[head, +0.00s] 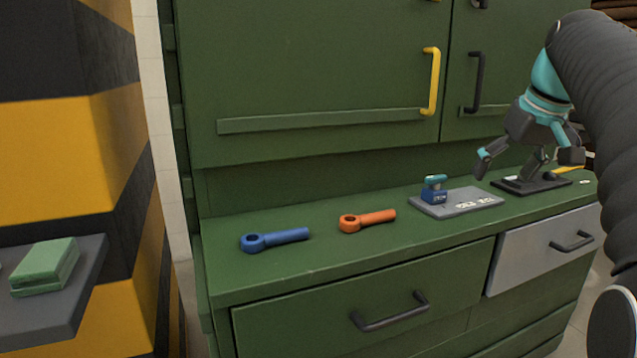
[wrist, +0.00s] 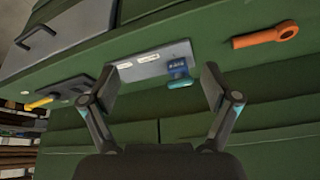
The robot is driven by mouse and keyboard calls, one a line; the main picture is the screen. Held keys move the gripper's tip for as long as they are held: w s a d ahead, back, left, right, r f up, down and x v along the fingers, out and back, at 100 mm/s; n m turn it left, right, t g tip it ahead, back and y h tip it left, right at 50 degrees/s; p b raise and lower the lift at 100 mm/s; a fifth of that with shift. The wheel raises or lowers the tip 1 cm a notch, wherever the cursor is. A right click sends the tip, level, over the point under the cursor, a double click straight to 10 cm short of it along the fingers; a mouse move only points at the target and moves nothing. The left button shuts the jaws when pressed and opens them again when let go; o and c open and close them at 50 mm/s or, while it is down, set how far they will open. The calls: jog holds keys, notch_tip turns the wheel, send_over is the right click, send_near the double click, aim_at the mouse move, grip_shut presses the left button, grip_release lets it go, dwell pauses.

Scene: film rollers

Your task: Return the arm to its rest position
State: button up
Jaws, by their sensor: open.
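My arm (head: 598,75) comes in from the right edge of the head view. My gripper (head: 525,158) hangs above the right part of the green cabinet's worktop (head: 320,258). Its fingers are spread with nothing between them. In the wrist view my gripper (wrist: 158,90) also shows open and empty. Beyond the fingertips there is a grey plate (wrist: 146,67) with a blue and teal piece (wrist: 178,70) on it. The same grey plate (head: 470,205) and blue and teal piece (head: 434,190) lie left of my gripper in the head view.
A blue ring-ended tool (head: 275,239) and an orange one (head: 367,220) lie on the worktop. A black plate (head: 530,184) with a yellow-handled part is partly behind my gripper. Upper doors with a yellow handle (head: 431,82) rise behind. A grey shelf with a green block (head: 45,266) stands left.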

jog(key=s+a+f+m, duration=0.1)
jog(key=s+a+f, duration=0.15)
jog(key=f, duration=0.25)
jog(key=s+a+f+m+h, duration=0.1)
jog(key=s+a+f, duration=0.15)
jog(key=f, duration=0.35)
jog(key=s+a+f+m, duration=0.1)
jog(key=s+f, duration=0.2)
jog(key=f, duration=0.2)
jog(key=s+a+f+n, duration=0.1)
jog(key=s+a+f, duration=0.4)
jog(key=s, duration=0.2)
jog(key=s+a+f+n, duration=0.1)
jog(key=s+a+f, duration=0.4)
jog(key=s, duration=0.2)
jog(key=shift+s+t, duration=0.15)
jog(key=shift+t, duration=0.15)
